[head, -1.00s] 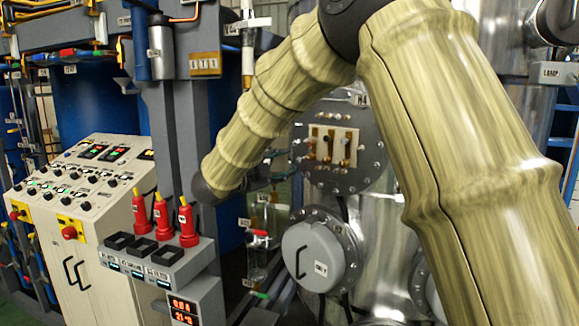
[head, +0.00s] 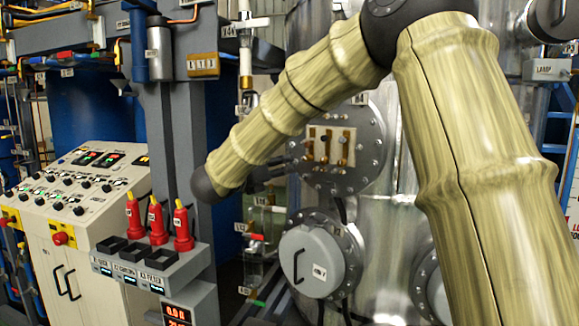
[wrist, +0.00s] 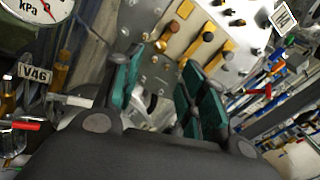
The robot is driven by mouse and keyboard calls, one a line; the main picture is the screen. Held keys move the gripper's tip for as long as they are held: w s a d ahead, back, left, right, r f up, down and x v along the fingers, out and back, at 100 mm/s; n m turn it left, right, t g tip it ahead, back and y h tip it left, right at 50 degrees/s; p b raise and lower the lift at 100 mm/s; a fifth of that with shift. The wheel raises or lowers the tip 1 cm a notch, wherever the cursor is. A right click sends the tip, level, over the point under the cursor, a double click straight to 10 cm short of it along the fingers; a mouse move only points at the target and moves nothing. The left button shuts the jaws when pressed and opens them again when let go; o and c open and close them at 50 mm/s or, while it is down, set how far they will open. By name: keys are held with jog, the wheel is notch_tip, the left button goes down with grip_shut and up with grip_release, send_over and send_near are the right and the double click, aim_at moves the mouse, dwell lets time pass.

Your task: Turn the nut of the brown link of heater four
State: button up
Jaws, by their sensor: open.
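The heater four terminal plate (head: 318,158) is a pale panel with several brown and brass links, on a round bolted grey flange (head: 366,172) in the head view. In the wrist view the plate (wrist: 187,27) shows at top centre, with a brown-knobbed link (wrist: 168,37) and yellow-brass links (wrist: 207,50) beside it. I cannot tell which nut belongs to the brown link. My gripper (wrist: 162,85) has teal fingers spread apart with nothing between them, below the links in the wrist view. In the head view it shows dark, left of the flange, partly hidden by my arm.
A round capped port (head: 312,262) sits below the flange. Red bottles (head: 157,222) stand on a grey shelf at left, near a control console (head: 75,185). In the wrist view a kPa gauge (wrist: 32,10), a V46 tag (wrist: 35,72) and a red-handled valve (wrist: 20,126) lie left.

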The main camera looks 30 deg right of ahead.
aim_at(306, 160)
jog(key=shift+m, duration=0.6)
jog(key=p+x, duration=0.4)
jog(key=x, duration=0.5)
jog(key=shift+w+d, duration=0.15)
jog(key=shift+d, duration=0.1)
jog(key=shift+w+d+f+p, duration=0.1)
jog(key=shift+w+d+p, duration=0.2)
jog(key=shift+d, duration=0.3)
jog(key=shift+s, duration=0.1)
grip_shut()
jog(key=shift+d, duration=0.2)
jog(key=shift+a, duration=0.2)
jog(key=shift+b, duration=0.35)
